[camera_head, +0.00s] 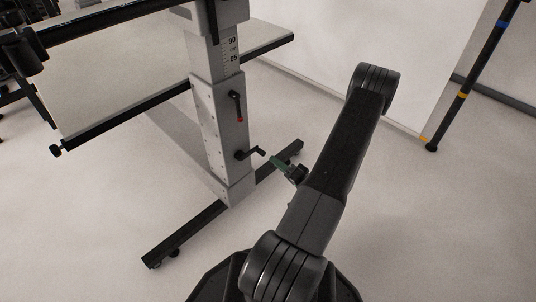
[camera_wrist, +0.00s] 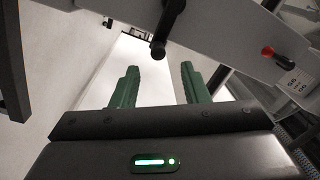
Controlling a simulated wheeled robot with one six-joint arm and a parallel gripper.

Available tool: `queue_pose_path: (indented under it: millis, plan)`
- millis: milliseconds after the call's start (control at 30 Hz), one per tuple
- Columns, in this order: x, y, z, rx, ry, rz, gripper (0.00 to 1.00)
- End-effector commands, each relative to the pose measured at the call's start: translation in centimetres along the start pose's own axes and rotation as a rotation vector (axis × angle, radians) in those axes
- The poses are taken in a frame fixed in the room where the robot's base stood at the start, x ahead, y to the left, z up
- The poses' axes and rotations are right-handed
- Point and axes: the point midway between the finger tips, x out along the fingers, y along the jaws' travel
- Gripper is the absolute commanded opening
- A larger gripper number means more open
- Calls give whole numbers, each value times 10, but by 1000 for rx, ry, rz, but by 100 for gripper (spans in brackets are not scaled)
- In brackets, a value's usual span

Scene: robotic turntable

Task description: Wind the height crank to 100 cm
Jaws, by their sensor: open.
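The grey column (camera_head: 220,125) of the table stands left of my arm. On its side is the black height crank (camera_head: 253,153), whose handle sticks out toward my gripper. My gripper (camera_head: 277,163) is open and empty, just right of and slightly below the crank. In the wrist view, the green fingers (camera_wrist: 160,75) are apart, and the crank (camera_wrist: 159,45) lies beyond their tips, between them in the picture. No contact shows.
The table's black foot bar (camera_head: 190,232) runs along the floor. A striped pole (camera_head: 470,85) stands far right. Floor between is clear.

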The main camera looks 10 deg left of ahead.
Motion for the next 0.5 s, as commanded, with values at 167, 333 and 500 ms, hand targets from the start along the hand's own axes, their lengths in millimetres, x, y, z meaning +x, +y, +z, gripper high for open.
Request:
queue_pose_path:
  millis: [167, 333, 500]
  plan:
    - [-32, -2, -1, 1, 3, 1, 41]
    - [-50, -1, 0, 0, 0, -1, 41]
    - [-57, -1, 0, -1, -1, -2, 41]
